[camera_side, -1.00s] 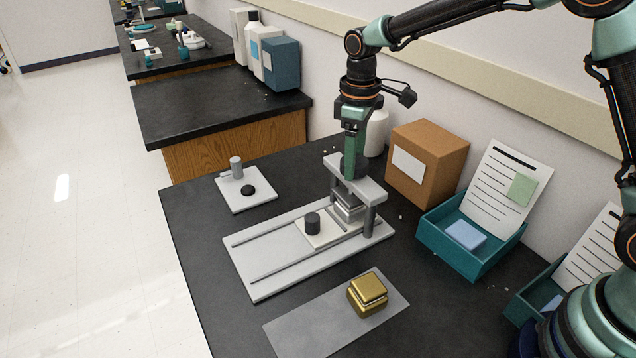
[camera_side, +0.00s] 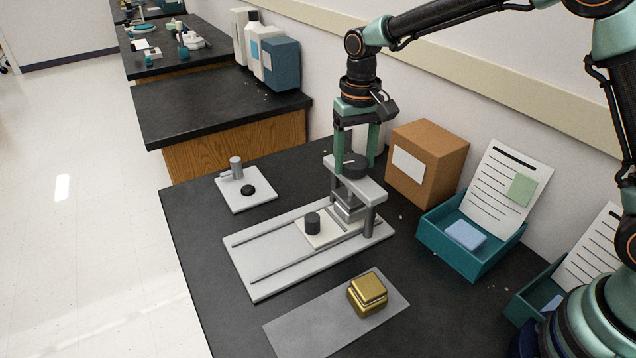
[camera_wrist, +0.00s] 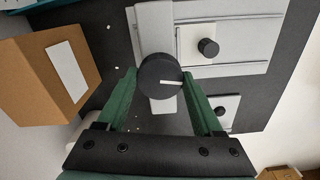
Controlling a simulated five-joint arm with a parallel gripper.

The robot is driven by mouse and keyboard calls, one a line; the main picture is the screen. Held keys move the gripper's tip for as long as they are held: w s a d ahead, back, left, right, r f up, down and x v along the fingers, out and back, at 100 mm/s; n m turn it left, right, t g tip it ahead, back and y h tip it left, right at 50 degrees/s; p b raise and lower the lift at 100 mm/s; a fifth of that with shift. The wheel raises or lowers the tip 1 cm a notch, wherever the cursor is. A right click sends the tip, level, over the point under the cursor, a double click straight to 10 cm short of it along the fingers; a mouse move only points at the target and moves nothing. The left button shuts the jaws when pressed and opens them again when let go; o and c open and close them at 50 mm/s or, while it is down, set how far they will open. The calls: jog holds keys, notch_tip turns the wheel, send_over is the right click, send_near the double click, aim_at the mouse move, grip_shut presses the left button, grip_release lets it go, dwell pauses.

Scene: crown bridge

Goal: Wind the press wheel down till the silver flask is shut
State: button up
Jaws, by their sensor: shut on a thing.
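The press wheel (camera_side: 355,169) is a dark round knob with a white mark, on top of the grey press bridge (camera_side: 372,188). My gripper (camera_side: 356,158) comes straight down over it, with a green finger on each side, shut on the wheel. In the wrist view the wheel (camera_wrist: 159,85) sits between the fingertips of my gripper (camera_wrist: 160,80), its white mark pointing right. The silver flask (camera_side: 348,208) stands under the bridge, partly hidden by it and a post. I cannot tell how far its lid is down.
A pale slide plate (camera_side: 325,237) with a black knob (camera_side: 312,223) lies on the grey base (camera_side: 265,278). A gold flask (camera_side: 367,294) stands on a grey mat (camera_side: 310,326) in front. A cardboard box (camera_side: 428,165) and a teal tray (camera_side: 470,255) stand right of the press.

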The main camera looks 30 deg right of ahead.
aim_at(355, 161)
jog(key=shift+r+m, duration=0.15)
jog(key=shift+m, duration=0.35)
jog(key=o, duration=1.4)
jog(key=shift+c, duration=0.2)
notch_tip(355, 161, up, 12)
jog(key=s+d+n+t, duration=0.1)
jog(key=s+d, duration=0.3)
jog(key=s, duration=0.4)
jog(key=s+d+f+n+t, duration=0.1)
jog(key=s+d+t, duration=0.3)
jog(key=s, duration=0.5)
jog(key=shift+s+d+f+n+t, duration=0.15)
jog(key=shift+s+d+n+t, duration=0.15)
jog(key=shift+d+n, duration=0.25)
